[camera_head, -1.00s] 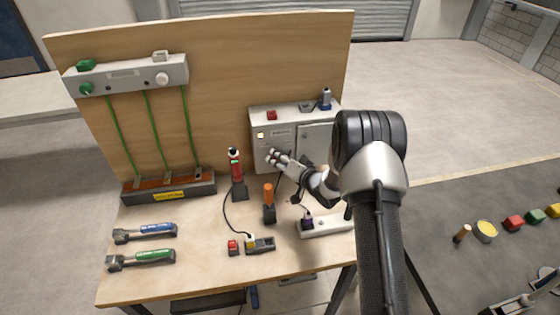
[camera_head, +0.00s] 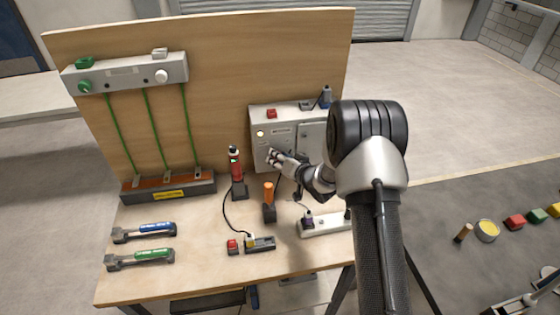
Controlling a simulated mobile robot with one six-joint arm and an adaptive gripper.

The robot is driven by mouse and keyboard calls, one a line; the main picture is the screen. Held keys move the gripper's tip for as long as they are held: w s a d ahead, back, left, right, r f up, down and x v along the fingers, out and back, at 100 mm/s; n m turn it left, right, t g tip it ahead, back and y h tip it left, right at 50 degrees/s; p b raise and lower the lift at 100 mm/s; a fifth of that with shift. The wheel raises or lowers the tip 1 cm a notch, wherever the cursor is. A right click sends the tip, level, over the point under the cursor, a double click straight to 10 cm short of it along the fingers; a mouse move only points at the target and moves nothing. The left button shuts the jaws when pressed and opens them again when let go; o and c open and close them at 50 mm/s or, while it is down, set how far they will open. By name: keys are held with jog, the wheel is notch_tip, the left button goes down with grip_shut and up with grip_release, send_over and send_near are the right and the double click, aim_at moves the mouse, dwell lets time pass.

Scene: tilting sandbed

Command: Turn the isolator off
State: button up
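A grey isolator box (camera_head: 287,115) stands against the wooden back panel, on the right side of the bench. Its front has a pale round lamp (camera_head: 260,133) at the upper left, a small label beside it and a separate door panel (camera_head: 311,143) on the right. My gripper (camera_head: 271,153) is at the lower left of the box front, its fingertips close to or touching the face. The gripper covers that part of the front, so the handle or knob there cannot be made out. Whether the fingers are open or shut on something is too small to tell.
A red screwdriver-like tool (camera_head: 235,164) and an orange-handled tool (camera_head: 269,192) stand upright left of and below my gripper. A white power strip (camera_head: 324,226) lies below my arm. Two torque wrenches (camera_head: 143,231) lie at left.

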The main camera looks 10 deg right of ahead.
jog(key=shift+a+r+n+g+h+b, duration=0.1)
jog(key=shift+a+n+h+b, duration=0.1)
jog(key=shift+n+h+b, duration=1.05)
jog(key=shift+a+r+n+g+h+b, duration=0.1)
jog(key=shift+a+n+h+b, duration=0.1)
jog(key=shift+n+h+b, duration=0.95)
jog(key=shift+a+r+n+g+h+b, duration=0.1)
jog(key=shift+a+n+h+b, duration=0.1)
jog(key=shift+n+h+b, duration=1.05)
jog(key=shift+f+y+b, duration=0.1)
jog(key=shift+y+b, duration=0.2)
jog(key=shift+y, duration=0.15)
jog(key=o, duration=1.1)
jog(key=shift+c, duration=0.2)
jog(key=v, duration=1.2)
jog(key=shift+s+m, duration=0.1)
jog(key=shift+m, duration=0.15)
